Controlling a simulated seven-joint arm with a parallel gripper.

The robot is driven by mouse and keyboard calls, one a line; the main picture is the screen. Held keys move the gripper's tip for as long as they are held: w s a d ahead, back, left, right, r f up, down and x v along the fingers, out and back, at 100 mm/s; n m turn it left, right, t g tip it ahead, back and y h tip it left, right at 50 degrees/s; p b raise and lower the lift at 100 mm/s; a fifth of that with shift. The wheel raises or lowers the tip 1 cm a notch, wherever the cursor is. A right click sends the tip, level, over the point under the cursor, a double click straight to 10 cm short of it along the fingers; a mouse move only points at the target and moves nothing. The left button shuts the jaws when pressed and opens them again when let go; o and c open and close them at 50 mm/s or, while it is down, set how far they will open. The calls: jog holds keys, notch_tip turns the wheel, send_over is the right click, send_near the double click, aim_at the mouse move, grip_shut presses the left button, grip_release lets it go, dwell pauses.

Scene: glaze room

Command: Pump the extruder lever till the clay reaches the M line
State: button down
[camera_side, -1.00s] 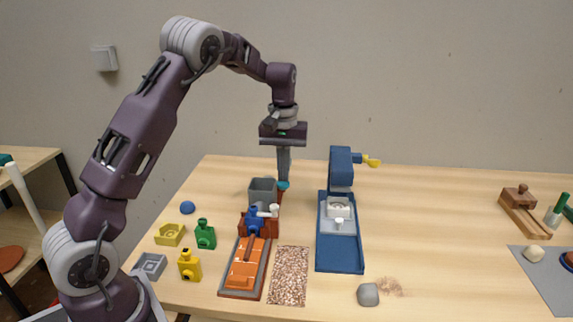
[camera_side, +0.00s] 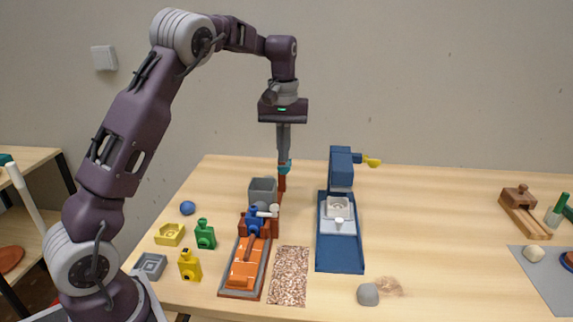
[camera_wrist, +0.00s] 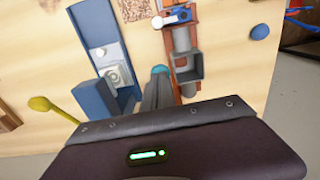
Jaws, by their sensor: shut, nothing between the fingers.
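The extruder (camera_side: 262,224) is a brick-red body with a grey hopper (camera_side: 263,190) and a blue front piece (camera_side: 255,219). It also shows in the wrist view (camera_wrist: 183,42). A brown strip of clay (camera_side: 249,246) lies on the orange tray (camera_side: 242,280) in front; I cannot read an M line. A teal knob (camera_side: 285,168), apparently the lever's end, is at my fingertips beside a red post (camera_side: 282,184); it also shows in the wrist view (camera_wrist: 160,69). My gripper (camera_side: 284,160) points down, shut and empty. I cannot tell whether it touches the knob.
A blue press with a yellow knob (camera_side: 373,162) stands close to the right. Yellow and green pieces (camera_side: 205,234), a blue ball (camera_side: 187,208) and grey parts lie to the left. A speckled mat (camera_side: 290,276) and grey lump (camera_side: 368,294) are in front.

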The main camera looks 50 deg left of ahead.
jog(key=shift+r, duration=2.5)
jog(key=s+d+r+m+t, duration=0.1)
jog(key=s+d+r+m, duration=0.1)
jog(key=s+d+r, duration=0.3)
jog(key=s+d+r+m+t, duration=0.25)
jog(key=s+d, duration=0.25)
jog(key=s, duration=0.3)
jog(key=s+d+f+m+t, duration=0.1)
jog(key=s+d+f+m, duration=0.1)
jog(key=s, duration=0.6)
jog(key=s+d+f+m+t, duration=0.1)
jog(key=s+d+f, duration=0.3)
jog(key=s, duration=0.5)
jog(key=shift+s+d+f+m, duration=0.15)
jog(key=shift+f+m, duration=0.05)
jog(key=shift+m, duration=0.55)
